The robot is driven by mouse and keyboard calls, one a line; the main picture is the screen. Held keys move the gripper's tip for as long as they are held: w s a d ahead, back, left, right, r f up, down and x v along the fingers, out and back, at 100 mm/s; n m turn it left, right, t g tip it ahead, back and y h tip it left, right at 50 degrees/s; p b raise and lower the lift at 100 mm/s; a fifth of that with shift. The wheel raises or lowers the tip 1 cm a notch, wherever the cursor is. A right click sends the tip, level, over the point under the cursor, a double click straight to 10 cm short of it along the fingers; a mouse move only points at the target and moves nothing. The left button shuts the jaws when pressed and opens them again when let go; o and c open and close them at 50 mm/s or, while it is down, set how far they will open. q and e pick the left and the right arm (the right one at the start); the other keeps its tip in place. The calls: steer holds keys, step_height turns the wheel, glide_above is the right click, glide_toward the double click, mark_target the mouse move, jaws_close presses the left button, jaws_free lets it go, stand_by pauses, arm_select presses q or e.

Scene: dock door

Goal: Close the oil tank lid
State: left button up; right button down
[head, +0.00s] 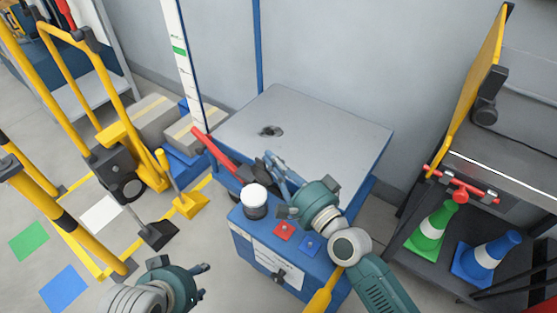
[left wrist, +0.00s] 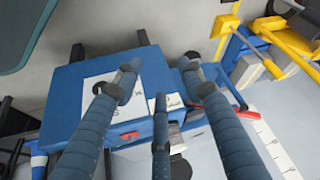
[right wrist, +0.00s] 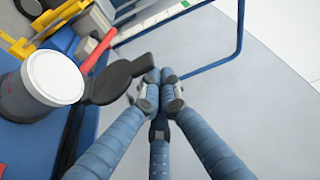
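A dark round neck with a white top (head: 254,196) stands on the blue cabinet (head: 270,248); it also shows in the right wrist view (right wrist: 52,78). A black rounded lid (right wrist: 112,80) stands out from the neck's rim, away from the white top. My right gripper (head: 274,170) is at the lid's far end. Its fingertips (right wrist: 162,82) are together and touch the lid's narrow tip; I cannot tell whether the tip is between them. My left gripper (head: 207,280) is open and empty, low in front of the cabinet; its fingers are spread in the left wrist view (left wrist: 160,85).
A grey flat surface (head: 330,130) with a dark spot lies behind the cabinet. A red bar (head: 214,150) is left of the lid. Yellow trolleys (head: 130,150) stand at left. A dark shelf (head: 415,248) with green and blue cones is at right.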

mark_target(258, 161)
steer(key=shift+s+a+n, duration=0.4)
steer(key=shift+s, duration=0.1)
steer(key=shift+s+a+p, duration=0.45)
steer(key=shift+s+p, duration=0.1)
steer(key=shift+s, duration=0.15)
arm_select(q)
steer(key=s, duration=0.1)
steer(key=s+g, duration=0.1)
steer(key=s, duration=0.1)
steer(key=s+a+f+g, duration=0.1)
steer(key=shift+s+a, duration=0.1)
steer(key=shift+s, duration=0.1)
arm_select(e)
steer(key=shift+s+a, duration=0.1)
